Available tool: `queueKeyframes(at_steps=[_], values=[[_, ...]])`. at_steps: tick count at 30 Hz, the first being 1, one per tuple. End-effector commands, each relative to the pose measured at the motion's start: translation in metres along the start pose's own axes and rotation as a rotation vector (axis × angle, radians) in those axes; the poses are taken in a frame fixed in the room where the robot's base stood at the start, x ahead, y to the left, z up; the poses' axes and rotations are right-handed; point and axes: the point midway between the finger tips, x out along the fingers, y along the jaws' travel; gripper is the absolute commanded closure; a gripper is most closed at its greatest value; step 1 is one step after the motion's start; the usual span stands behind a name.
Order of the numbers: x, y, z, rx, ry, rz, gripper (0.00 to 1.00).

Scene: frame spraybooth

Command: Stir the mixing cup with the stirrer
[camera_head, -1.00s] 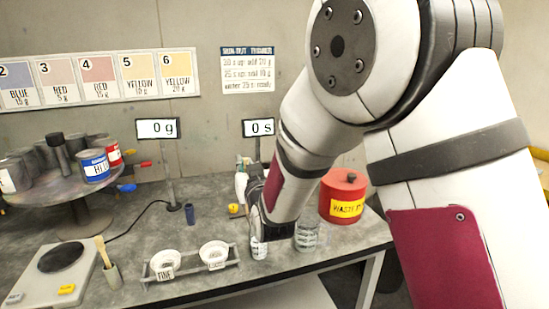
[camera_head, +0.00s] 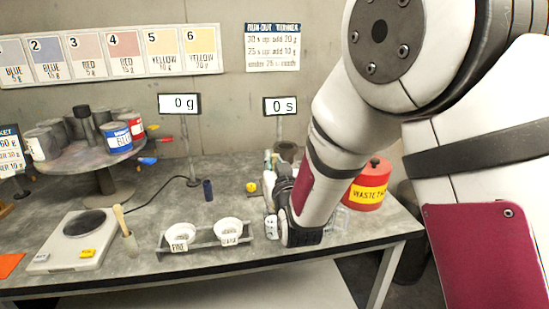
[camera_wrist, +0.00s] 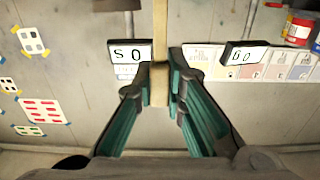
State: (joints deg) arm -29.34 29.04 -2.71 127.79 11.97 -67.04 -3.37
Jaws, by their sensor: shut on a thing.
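My gripper (camera_wrist: 160,84) is shut on a pale wooden stick, the stirrer (camera_wrist: 160,35), which runs up from between the fingertips in the wrist view. In the head view my gripper is low over the bench's front right part, and its fingertips and the held stick are hidden. A clear cup with white markings (camera_head: 270,226) stands just left of my gripper, partly covered by it. I cannot tell whether it is the mixing cup, or whether the stick is inside any cup.
Another wooden stick (camera_head: 120,219) leans in a small holder beside the scale (camera_head: 72,240). Two white strainers (camera_head: 180,233) (camera_head: 228,229) sit in a rack left of my gripper. A red waste can (camera_head: 368,188) stands behind my arm. The bench edge is close in front.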

Motion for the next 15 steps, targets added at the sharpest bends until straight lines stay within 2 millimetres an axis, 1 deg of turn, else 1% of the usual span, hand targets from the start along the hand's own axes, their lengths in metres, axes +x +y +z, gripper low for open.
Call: queueKeyframes(at_steps=[1,15], values=[[0.001,0.0,0.006,0.0,-0.001,0.0,1.0],[0.001,0.0,0.04,-0.001,-0.001,0.0,1.0]])
